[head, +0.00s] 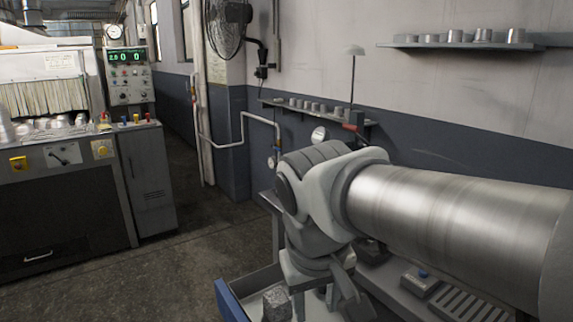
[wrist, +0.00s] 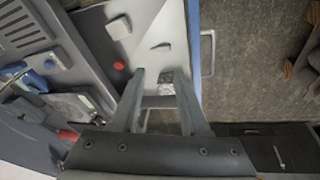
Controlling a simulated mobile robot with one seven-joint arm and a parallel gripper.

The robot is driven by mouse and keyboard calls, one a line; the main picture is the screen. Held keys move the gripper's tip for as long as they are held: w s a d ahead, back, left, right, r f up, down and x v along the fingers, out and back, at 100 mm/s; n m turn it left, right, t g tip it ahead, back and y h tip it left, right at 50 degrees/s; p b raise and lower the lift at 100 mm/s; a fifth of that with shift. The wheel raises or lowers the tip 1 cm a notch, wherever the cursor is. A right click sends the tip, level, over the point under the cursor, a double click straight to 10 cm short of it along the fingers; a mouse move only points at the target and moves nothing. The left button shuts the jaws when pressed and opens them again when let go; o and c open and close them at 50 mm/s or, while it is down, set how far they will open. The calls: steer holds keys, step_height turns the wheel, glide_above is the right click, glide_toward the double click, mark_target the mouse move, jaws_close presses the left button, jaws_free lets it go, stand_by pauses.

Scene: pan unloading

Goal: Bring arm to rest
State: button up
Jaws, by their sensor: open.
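My arm reaches in from the right in the head view and bends down at the wrist. My gripper (head: 322,290) points down over an open drawer or tray (head: 232,300) with a blue front. In the wrist view the two fingers of my gripper (wrist: 152,76) stand apart with nothing held between them. A small grey speckled block (head: 277,303) lies in the drawer, beside the fingers in the head view. In the wrist view the block (wrist: 166,78) shows near the right fingertip; I cannot tell the height gap.
A grey bench (head: 385,285) with a slotted plate (head: 465,305) lies under my arm. A wall shelf (head: 470,45) holds several metal cups. A machine with a control panel (head: 130,75) stands at left. The floor (head: 180,250) between is clear.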

steer(key=s+d+f+m+t, duration=0.25)
steer(key=s+d, duration=0.25)
steer(key=d, duration=0.5)
step_height(320, 180, up, 16)
steer(key=p, duration=1.5)
steer(key=shift+s+f+m+y, duration=0.25)
steer(key=shift+s+m+y, duration=0.05)
steer(key=shift+m, duration=0.05)
